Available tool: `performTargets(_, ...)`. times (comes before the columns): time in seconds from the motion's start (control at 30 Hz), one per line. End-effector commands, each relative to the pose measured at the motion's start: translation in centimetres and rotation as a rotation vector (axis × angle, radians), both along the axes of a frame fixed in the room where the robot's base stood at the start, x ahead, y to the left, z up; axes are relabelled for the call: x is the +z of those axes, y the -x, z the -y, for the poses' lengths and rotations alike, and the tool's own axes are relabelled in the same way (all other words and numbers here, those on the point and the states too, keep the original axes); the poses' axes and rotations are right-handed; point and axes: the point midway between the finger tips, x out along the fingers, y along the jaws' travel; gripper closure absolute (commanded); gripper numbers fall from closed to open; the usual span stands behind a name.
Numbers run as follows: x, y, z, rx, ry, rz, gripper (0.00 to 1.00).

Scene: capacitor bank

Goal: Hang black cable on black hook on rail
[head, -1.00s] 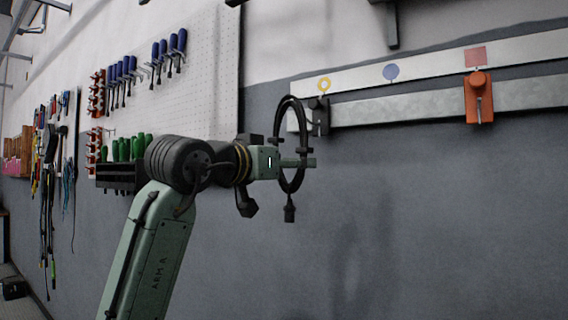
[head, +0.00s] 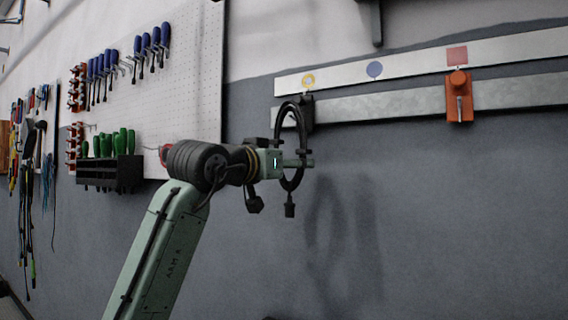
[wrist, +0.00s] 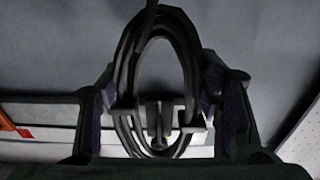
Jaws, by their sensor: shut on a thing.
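The black cable (head: 277,128) is a coiled loop hanging upright from my gripper (head: 300,163), with its plug end dangling below. My gripper is shut on the cable. In the wrist view the cable (wrist: 190,40) fills the space between the fingers of my gripper (wrist: 160,115). The black hook (head: 309,112) is near the left end of the rail (head: 385,108), under the yellow ring mark. In the head view, the loop's upper part overlaps the hook; the gap in depth is unclear. In the wrist view a dark forked shape, apparently the hook (wrist: 158,122), shows inside the loop.
An orange holder (head: 459,97) sits on the rail to the right, under a red square. A pegboard (head: 190,100) with screwdrivers and a black rack (head: 110,172) is left of my arm. The grey wall below the rail is bare.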

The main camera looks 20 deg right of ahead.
Motion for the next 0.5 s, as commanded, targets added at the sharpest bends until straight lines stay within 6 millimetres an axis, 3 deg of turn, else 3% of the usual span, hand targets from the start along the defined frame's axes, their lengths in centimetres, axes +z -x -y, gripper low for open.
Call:
performTargets(0.47,-0.5,-1.6,2.1,-0.002,0.001,0.0,0.68)
performTargets(0.5,-0.7,-1.7,2.2,-0.002,0.001,-0.001,0.72)
